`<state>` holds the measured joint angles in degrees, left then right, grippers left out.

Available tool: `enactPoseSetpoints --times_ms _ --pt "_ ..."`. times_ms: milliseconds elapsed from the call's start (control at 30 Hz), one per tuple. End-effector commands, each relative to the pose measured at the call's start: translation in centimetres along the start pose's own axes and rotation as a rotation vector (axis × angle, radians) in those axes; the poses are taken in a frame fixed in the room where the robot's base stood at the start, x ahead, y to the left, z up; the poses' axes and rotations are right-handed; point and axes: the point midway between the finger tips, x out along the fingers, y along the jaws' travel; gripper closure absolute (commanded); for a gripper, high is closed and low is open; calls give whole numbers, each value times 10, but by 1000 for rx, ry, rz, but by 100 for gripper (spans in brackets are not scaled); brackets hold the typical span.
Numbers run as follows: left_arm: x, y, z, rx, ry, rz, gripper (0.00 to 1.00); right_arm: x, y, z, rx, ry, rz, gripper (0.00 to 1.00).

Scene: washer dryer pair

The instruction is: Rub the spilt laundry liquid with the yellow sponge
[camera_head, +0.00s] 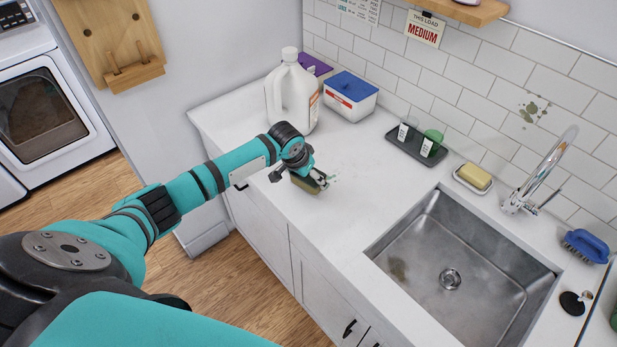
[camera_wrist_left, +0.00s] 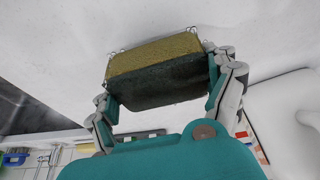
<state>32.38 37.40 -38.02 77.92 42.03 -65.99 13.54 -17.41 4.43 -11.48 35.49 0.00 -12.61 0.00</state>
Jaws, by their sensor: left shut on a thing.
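My left gripper (camera_head: 318,178) is over the white counter (camera_head: 362,190), left of the sink. It is shut on the yellow sponge (camera_head: 304,185), which is mostly hidden by the gripper in the head view. In the left wrist view the sponge (camera_wrist_left: 155,68) sits between both fingers, with a yellow layer and a dark green layer. It is down at the counter surface; I cannot tell how firmly it touches. Small whitish, bubble-like marks (camera_head: 333,176) show beside the gripper, perhaps the spilt liquid. My right gripper is not in view.
A white jug (camera_head: 292,95) and a blue-lidded box (camera_head: 350,97) stand behind the gripper. A dark tray (camera_head: 408,148) with cups, a soap dish (camera_head: 472,179), the steel sink (camera_head: 462,262) and the faucet (camera_head: 540,180) are to the right. The counter between gripper and sink is clear.

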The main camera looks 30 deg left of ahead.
Motion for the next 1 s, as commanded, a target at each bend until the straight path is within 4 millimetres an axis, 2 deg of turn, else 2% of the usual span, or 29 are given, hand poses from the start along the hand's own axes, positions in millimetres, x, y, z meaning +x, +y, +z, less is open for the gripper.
enactPoseSetpoints --times_ms 33,300,367,600,1000 --pt "-8 0 -3 0 -1 2 41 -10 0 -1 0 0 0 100" --pt "-30 -2 -14 -1 -1 1 41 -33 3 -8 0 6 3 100" --pt "-31 -4 -17 -2 1 0 41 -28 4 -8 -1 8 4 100" --pt "-43 -9 -28 -4 0 0 41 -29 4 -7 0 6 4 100" --pt "-44 -9 -29 -4 0 0 41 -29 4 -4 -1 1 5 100"
